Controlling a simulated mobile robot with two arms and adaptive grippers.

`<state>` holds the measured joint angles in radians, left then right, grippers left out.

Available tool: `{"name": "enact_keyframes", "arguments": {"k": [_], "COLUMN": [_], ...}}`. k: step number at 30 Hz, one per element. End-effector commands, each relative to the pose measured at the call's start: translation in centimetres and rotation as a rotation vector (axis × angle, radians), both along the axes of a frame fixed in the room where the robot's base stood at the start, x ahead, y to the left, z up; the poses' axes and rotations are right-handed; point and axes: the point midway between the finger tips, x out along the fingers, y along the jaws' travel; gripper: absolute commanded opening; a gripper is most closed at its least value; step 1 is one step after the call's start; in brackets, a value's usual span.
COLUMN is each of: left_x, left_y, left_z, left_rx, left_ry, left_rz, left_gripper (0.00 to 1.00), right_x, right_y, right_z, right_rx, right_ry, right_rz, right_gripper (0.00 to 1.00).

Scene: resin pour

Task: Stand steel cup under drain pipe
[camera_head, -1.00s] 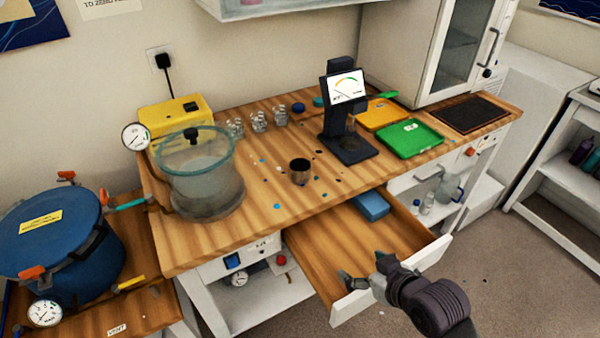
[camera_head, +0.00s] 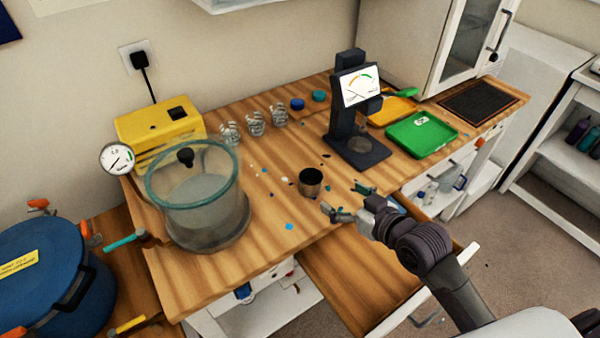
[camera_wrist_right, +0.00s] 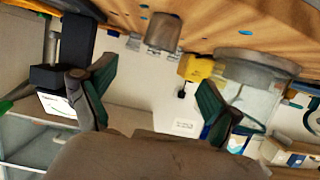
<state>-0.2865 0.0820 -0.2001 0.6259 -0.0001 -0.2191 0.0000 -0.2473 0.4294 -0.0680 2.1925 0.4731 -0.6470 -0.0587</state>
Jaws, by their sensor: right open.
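The steel cup (camera_head: 311,181) stands upright on the wooden bench, right of the glass vacuum chamber. My right gripper (camera_head: 342,202) is open and empty, just to the right and front of the cup, with its fingers pointing left toward it. A gap shows between fingers and cup. In the right wrist view the cup (camera_wrist_right: 163,32) appears upside down, beyond the open fingers (camera_wrist_right: 156,76) and roughly between them. I cannot make out a drain pipe in these frames. My left gripper is not in view.
The glass chamber (camera_head: 197,205) stands left of the cup. A black stand with a gauge display (camera_head: 358,88) is behind right, near a green tray (camera_head: 421,134). Small glasses (camera_head: 254,124) stand at the back. An open drawer (camera_head: 355,280) juts out below my right arm.

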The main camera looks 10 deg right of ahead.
Motion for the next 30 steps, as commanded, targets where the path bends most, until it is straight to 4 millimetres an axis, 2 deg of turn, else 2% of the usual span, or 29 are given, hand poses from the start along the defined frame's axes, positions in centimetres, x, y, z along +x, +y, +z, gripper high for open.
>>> {"name": "enact_keyframes", "arguments": {"k": [4,9,13,20,24,30], "left_x": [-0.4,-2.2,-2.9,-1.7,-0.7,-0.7], "left_y": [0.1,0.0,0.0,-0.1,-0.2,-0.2], "left_z": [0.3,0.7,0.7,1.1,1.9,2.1], "left_rx": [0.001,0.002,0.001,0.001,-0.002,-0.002], "left_ry": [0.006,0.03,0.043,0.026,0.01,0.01], "left_rz": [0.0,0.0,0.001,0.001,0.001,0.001], "left_gripper": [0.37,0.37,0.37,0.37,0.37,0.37], "right_x": [1.8,4.9,6.6,7.9,9.7,11.7], "right_y": [0.6,1.8,2.4,2.9,3.5,4.2], "right_z": [-0.6,-1.7,-2.5,-3.1,-3.7,-4.7], "right_rx": [0.002,0.004,0.002,0.001,0.001,0.001], "right_ry": [0.001,0.0,0.001,0.001,0.001,0.001], "right_rz": [-0.001,-0.001,-0.001,0.001,0.0,0.001], "right_gripper": [0.9,0.9,0.9,0.9,0.9,0.9]}}
